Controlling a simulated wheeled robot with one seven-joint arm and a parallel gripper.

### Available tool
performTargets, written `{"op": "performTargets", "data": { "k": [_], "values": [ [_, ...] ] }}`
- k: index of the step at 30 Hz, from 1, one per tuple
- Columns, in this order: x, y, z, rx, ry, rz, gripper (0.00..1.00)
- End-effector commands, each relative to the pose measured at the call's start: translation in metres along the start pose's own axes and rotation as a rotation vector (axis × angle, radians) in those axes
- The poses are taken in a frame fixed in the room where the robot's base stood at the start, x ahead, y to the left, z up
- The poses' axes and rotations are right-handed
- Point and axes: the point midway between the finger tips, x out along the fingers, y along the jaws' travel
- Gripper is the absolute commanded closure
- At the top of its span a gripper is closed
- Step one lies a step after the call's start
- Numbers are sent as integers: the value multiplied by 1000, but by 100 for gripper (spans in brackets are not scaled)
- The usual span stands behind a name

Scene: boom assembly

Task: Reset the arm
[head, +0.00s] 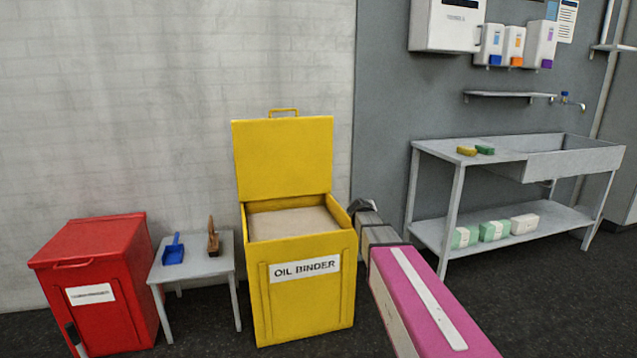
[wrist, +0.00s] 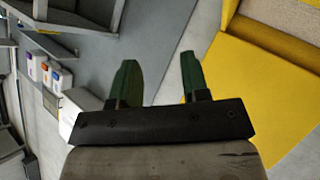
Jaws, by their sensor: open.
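My gripper (wrist: 157,80) shows in the wrist view with its two green fingers apart and nothing between them. In the head view my arm reaches in from the lower right, and the dark gripper end (head: 361,206) is just right of the yellow oil binder bin (head: 303,300). The bin's lid stands open, and pale granular material (head: 292,222) fills it near the rim. In the wrist view the yellow bin (wrist: 240,95) lies to the right of the fingers. I cannot tell the exact gap between gripper and bin.
A red bin (head: 100,290) with its lid shut stands at the left. A small grey table (head: 205,266) holds a blue dustpan (head: 173,250) and a brush (head: 213,238). A metal sink bench (head: 500,155) with sponges and boxes stands at the right. Dispensers (head: 515,45) hang above it.

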Motion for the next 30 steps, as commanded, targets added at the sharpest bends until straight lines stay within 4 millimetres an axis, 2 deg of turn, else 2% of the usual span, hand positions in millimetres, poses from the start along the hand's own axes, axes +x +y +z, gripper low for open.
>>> {"op": "performTargets", "data": {
  "k": [1,6,8,9,12,15,18,21,25,30],
  "values": [
    [-17,-1,36,22,-75,-14,58],
    [-60,-17,137,91,-341,-95,58],
    [-80,-23,170,113,-435,-134,58],
    [-94,-28,192,125,-498,-164,58],
    [-133,-42,242,154,-648,-250,58],
    [-173,-56,281,177,-781,-342,58],
    [-206,-67,308,195,-882,-428,58],
    [-229,-74,323,207,-948,-491,58],
    [-242,-78,331,215,-984,-529,58],
    [-242,-79,331,215,-989,-534,58]
  ]
}}
